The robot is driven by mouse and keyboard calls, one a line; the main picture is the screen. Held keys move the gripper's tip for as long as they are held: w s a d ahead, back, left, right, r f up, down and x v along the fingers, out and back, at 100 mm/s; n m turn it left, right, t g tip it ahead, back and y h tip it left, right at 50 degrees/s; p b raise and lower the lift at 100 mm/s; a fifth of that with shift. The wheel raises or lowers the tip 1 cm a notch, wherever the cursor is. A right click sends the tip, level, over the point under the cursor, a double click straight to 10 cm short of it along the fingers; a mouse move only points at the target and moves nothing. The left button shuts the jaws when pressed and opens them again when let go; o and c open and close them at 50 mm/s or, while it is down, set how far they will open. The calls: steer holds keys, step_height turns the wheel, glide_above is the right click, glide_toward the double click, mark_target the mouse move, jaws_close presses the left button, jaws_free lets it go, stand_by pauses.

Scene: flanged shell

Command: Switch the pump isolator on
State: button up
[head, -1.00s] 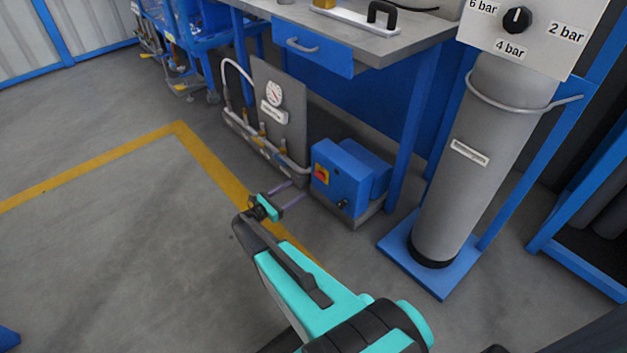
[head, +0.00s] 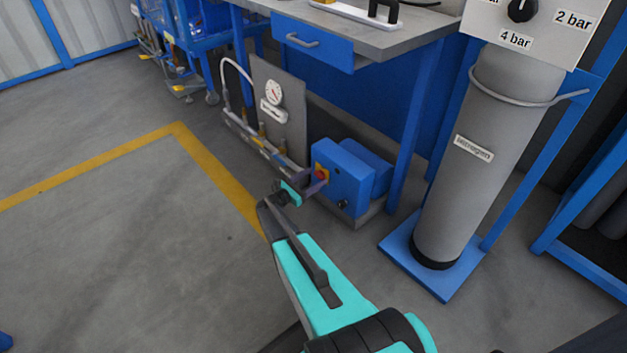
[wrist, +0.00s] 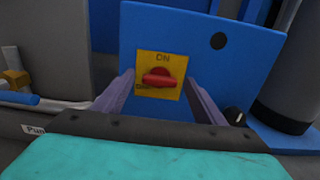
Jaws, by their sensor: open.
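The pump isolator is a red rotary handle (wrist: 160,78) on a yellow plate (wrist: 158,91) marked ON at the top. Its handle lies roughly horizontal. It sits on the front face of the blue pump box (head: 348,180), low on the floor under the bench. My gripper (wrist: 158,88) is open, with one finger on each side of the yellow plate in the wrist view. In the head view my gripper (head: 311,181) is close in front of the box and partly covers the plate. I cannot tell whether the fingers touch it.
A black knob (wrist: 234,116) is low on the box's right. A grey gauge panel (head: 279,105) with hoses stands left of the box. A grey nitrogen cylinder (head: 465,185) on a blue base stands right. The bench (head: 400,50) overhangs behind. Floor to the left is clear.

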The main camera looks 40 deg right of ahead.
steer(key=c, duration=1.1)
steer(key=shift+o, duration=0.2)
steer(key=shift+m, duration=0.3)
steer(key=m+b, duration=0.1)
steer(key=m, duration=0.2)
steer(key=shift+s+m, duration=0.1)
steer(key=shift+m, duration=0.3)
steer(key=m+b, duration=0.2)
steer(key=m, duration=0.2)
steer(key=shift+s+f+m, duration=0.1)
steer(key=shift+f+m, duration=0.05)
steer(key=shift+m, duration=0.15)
steer(key=shift+s+f+m+b, duration=0.1)
steer(key=shift+m+b, duration=3)
steer(key=shift+m, duration=1.5)
